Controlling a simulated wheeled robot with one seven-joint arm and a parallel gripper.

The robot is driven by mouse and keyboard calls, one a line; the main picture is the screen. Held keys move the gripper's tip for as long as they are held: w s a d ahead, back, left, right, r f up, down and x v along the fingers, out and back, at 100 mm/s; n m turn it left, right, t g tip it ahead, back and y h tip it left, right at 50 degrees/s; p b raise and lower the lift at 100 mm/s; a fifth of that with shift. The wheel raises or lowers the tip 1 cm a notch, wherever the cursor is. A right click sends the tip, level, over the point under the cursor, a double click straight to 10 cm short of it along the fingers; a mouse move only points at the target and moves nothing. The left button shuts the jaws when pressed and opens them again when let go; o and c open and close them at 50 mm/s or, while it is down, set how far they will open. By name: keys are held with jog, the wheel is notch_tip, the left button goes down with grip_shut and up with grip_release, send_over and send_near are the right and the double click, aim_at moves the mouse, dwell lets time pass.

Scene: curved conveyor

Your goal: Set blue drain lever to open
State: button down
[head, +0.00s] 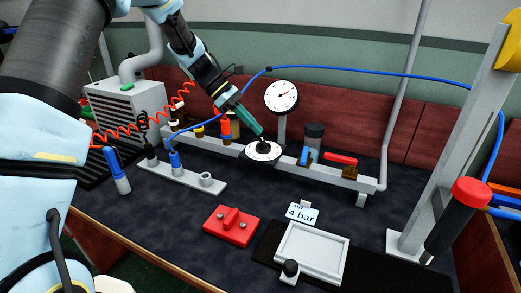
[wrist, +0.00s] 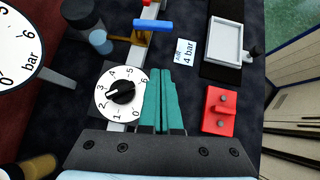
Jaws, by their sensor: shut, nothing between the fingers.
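The blue drain lever (head: 304,156) sits on a brass valve on the grey rail, right of the white numbered dial. It also shows in the wrist view (wrist: 153,24), its blue handle lying across the picture above my fingertips. My gripper (head: 261,134) has its teal fingers together and empty. In the head view the tips are by the black knob of the dial (head: 251,154). In the wrist view my gripper (wrist: 161,71) lies just right of the dial (wrist: 105,100), apart from the lever. I cannot tell whether the fingers touch the dial.
A red lever (head: 340,159) is right of the blue one on the rail. A round gauge (head: 281,97) stands behind. A card reading 4 bar (head: 302,213), a red block (head: 231,226) and a white tray (head: 313,280) lie in front. A blue hose (head: 350,71) arches over the bench.

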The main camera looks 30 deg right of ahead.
aim_at(304, 159)
jog(key=s+d+r+p+x, duration=0.1)
jog(key=p+x, duration=0.3)
jog(key=x, duration=0.8)
jog(key=shift+s+d+r, duration=0.25)
jog(key=shift+s+d, duration=0.05)
jog(key=shift+s, duration=0.1)
jog(key=shift+s+n+t+h+b, duration=0.4)
jog(key=shift+n+b, duration=0.1)
jog(key=shift+n, duration=0.3)
jog(key=s+n+t+b, duration=0.1)
jog(key=n+b, duration=0.1)
jog(key=b, duration=0.1)
jog(key=s+d+n+t+h+b, duration=0.1)
jog(key=n+b, duration=0.1)
jog(key=b, duration=0.1)
jog(key=s+n+t+h+b, duration=0.1)
jog(key=n+t+b, duration=0.1)
jog(key=b, duration=0.2)
jog(key=shift+d+f, duration=0.2)
jog(key=shift+s+d+r+b, duration=0.1)
jog(key=shift+d+r+b, duration=0.1)
jog(key=shift+b, duration=0.15)
jog(key=shift+s+d, duration=0.1)
